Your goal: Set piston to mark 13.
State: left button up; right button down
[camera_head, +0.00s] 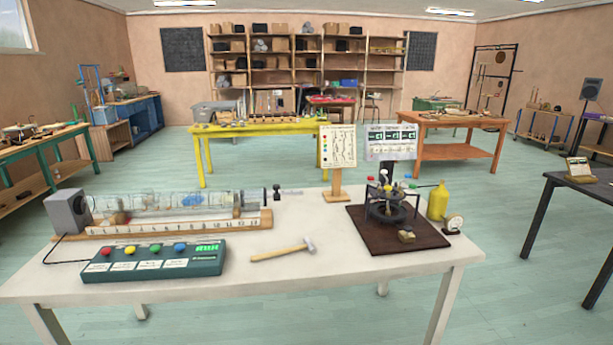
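A clear horizontal tube (165,202) lies on a wooden base (180,230) at the left of the white table. A numbered scale strip (160,227) runs along the front of the base, with its higher numbers at the right end. A thin rod (291,191) and a small black knob (276,188) show at the tube's right end. I cannot make out the piston's face inside the tube or which mark it stands at. A grey speaker box (68,211) is at the tube's left end. Neither of my grippers is in view.
A green box (153,262) with coloured buttons lies in front of the tube. A hammer (284,250) lies near the table's middle. At the right stand a dark board (385,240) with a mechanism, a yellow bottle (437,201) and a small dial (453,223). White tabletop around the hammer is clear.

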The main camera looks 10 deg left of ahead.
aim_at(277, 197)
jog(key=i, duration=0.85)
jog(key=u, duration=0.7)
jog(key=i, duration=0.45)
jog(key=u, duration=0.25)
